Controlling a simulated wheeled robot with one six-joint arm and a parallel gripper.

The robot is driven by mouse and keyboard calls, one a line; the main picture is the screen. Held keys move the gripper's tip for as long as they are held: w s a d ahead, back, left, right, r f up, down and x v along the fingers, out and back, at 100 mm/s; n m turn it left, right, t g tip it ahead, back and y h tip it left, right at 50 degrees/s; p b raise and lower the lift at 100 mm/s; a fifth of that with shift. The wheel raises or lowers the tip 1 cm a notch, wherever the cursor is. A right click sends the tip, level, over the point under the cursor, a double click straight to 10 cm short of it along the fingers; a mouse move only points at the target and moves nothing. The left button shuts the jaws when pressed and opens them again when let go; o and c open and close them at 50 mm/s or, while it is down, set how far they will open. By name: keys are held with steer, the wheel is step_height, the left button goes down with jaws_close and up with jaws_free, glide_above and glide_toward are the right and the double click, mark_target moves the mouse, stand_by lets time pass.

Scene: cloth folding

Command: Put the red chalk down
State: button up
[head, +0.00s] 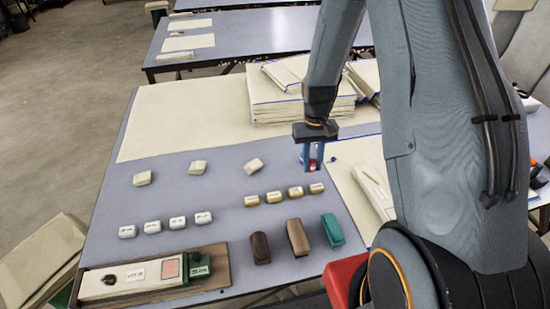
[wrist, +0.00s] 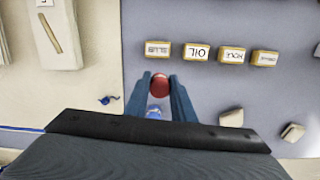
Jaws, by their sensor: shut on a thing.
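My gripper (head: 312,163) hangs over the blue-grey table (head: 225,222), pointing down, near the edge of the cream cloth at the right. Its blue fingers are shut on the red chalk (wrist: 159,86), which shows between the fingertips (wrist: 160,84) in the wrist view. In the head view only a small bit of the red chalk (head: 312,162) shows between the fingers. I cannot tell whether the chalk touches the table.
A row of yellow-sided labelled blocks (wrist: 196,53) lies just past my fingertips. Several white blocks (head: 178,223) lie to the left. Brown and green blocks (head: 332,230) stand near the front. Stacked cloth (head: 290,108) lies behind my gripper. Bare table shows between the rows.

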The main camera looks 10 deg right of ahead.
mark_target(282, 166)
steer(key=w+a+r+m+t+y+b, duration=0.1)
steer(key=w+a+r+m+b, duration=0.55)
steer(key=m, duration=0.85)
steer(key=f+p, duration=0.1)
steer(key=f, duration=0.2)
steer(key=w+f+p, duration=0.1)
steer(key=f+p, duration=0.1)
steer(key=f, duration=0.2)
steer(key=w+f+p, duration=0.1)
steer(key=f, duration=0.3)
steer(key=shift+w+a+f+p, duration=0.1)
steer(key=shift+a+p, duration=0.15)
steer(key=shift+p, duration=0.15)
steer(key=shift+f, duration=0.1)
steer(key=o, duration=0.6)
steer(key=shift+f, duration=0.1)
steer(key=o, duration=0.4)
